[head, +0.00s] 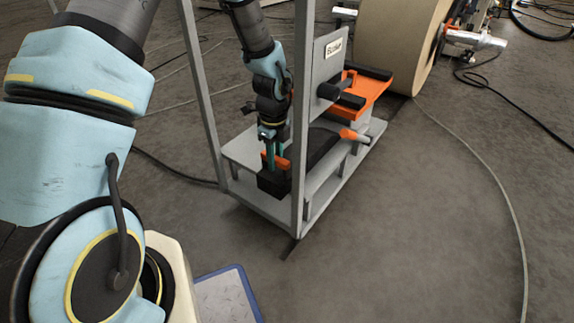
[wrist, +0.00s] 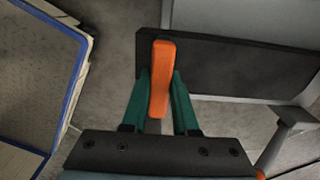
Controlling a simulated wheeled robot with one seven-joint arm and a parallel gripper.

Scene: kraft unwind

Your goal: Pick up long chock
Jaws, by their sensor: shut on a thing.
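The long chock (head: 275,185) is a black block with an upright orange handle (head: 284,163). In the head view it is at the near left end of a grey cart's lower shelf. My gripper (head: 271,153) points down over it, with teal fingers on the handle. In the wrist view the orange handle (wrist: 160,80) is between the two teal fingers, and the chock's black body (wrist: 235,68) stretches right. My gripper (wrist: 160,92) is shut on the handle. I cannot tell whether the chock still touches the shelf.
The cart's upright grey post (head: 301,100) stands close beside my gripper. An orange tray (head: 372,95) and large kraft roll (head: 400,40) are farther back. A blue-edged panel (wrist: 75,75) is left.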

